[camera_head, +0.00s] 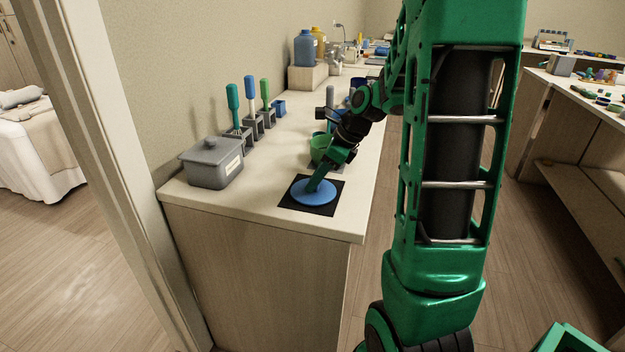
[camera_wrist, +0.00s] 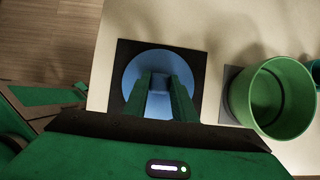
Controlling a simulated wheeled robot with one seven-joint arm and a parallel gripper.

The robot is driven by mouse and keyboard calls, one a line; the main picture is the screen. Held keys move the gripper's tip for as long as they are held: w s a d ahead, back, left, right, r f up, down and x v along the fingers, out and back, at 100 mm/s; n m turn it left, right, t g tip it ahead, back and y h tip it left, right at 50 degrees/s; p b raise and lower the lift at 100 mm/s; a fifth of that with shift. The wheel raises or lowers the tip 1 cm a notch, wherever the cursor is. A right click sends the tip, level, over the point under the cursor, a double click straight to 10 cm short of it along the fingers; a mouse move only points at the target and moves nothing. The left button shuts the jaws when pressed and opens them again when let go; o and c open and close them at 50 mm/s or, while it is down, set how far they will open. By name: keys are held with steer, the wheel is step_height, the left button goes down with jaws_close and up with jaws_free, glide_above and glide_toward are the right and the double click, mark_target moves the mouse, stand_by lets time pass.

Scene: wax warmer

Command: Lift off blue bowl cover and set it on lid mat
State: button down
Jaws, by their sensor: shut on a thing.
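The blue bowl cover (camera_head: 314,193) is a flat round disc lying on the black square lid mat (camera_head: 292,204) near the counter's front edge. In the wrist view the blue cover (camera_wrist: 132,72) sits within the dark mat (camera_wrist: 124,50). My gripper (camera_head: 313,186) points down at the cover's middle. In the wrist view my gripper's green fingers (camera_wrist: 160,90) are shut on the cover's grip, which they mostly hide. A green bowl (camera_head: 320,145) stands just behind the mat; it looks open in the wrist view (camera_wrist: 272,98), to the right.
A grey lidded box (camera_head: 212,164) stands at the counter's left. Tools with green and blue handles (camera_head: 250,95) stand in grey holders along the wall. Blue and yellow bottles (camera_head: 305,48) stand further back.

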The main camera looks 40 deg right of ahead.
steer(key=shift+f, duration=0.15)
steer(key=c, duration=1.4)
jaws_free()
steer(key=shift+v, duration=4.05)
steer(key=v, duration=1)
steer(key=shift+s+d+r, duration=0.1)
steer(key=shift+r, duration=0.25)
